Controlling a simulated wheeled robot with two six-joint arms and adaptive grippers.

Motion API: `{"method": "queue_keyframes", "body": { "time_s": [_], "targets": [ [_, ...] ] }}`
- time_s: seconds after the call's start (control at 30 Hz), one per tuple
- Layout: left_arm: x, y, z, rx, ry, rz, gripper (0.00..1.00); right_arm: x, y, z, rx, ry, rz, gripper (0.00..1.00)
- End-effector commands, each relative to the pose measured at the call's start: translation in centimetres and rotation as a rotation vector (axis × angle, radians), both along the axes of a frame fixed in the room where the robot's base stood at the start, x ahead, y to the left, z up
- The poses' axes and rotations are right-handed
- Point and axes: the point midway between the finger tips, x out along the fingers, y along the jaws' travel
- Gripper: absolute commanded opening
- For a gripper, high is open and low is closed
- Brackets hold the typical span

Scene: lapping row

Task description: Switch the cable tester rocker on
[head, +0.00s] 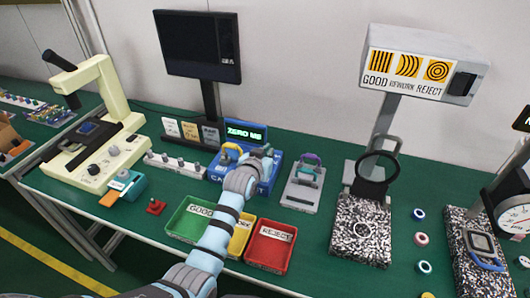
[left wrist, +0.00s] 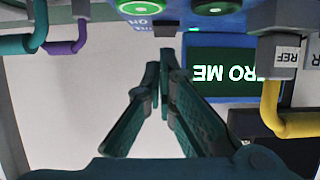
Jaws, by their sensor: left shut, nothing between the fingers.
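The cable tester is a blue box (head: 218,173) on the green table in the head view, with lettering on its front partly hidden by my arm. My left gripper (head: 264,152) is over the tester, shut and empty. In the left wrist view its fingertips (left wrist: 160,60) meet below a blue panel edge with round green parts (left wrist: 145,6) and a small label. My right gripper is not in view.
Green, yellow and red trays stand in front, the red one (head: 270,246) right of my arm. A grey fixture (head: 302,190) with a purple-green handle is right of the tester. A white strip (head: 176,164) with knobs is left. A granite block (head: 361,230) stands further right.

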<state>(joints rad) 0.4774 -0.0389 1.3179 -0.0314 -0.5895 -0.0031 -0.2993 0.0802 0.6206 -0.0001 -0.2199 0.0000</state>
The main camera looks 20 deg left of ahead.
Motion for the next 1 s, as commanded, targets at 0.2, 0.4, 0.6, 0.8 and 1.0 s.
{"method": "queue_keyframes", "body": {
  "time_s": [0.2, 0.4, 0.6, 0.8, 1.0],
  "targets": [
    [-0.1, 0.0, 1.2, 0.0, 0.0, 0.0, 0.0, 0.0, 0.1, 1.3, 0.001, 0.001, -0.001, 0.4],
    [-0.3, -0.1, 5.1, 0.0, 0.002, -0.001, 0.0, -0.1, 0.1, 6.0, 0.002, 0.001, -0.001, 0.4],
    [-5.3, 0.0, 4.8, -0.001, 0.001, -0.001, 0.0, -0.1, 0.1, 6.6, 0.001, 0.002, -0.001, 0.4],
    [-9.0, 0.0, 5.1, -0.001, 0.001, -0.002, 0.0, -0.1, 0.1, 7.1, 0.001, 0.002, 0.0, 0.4],
    [-10.3, 0.1, 5.2, -0.001, 0.0, -0.002, 0.0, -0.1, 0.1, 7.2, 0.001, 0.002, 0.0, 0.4]
  ]
}}
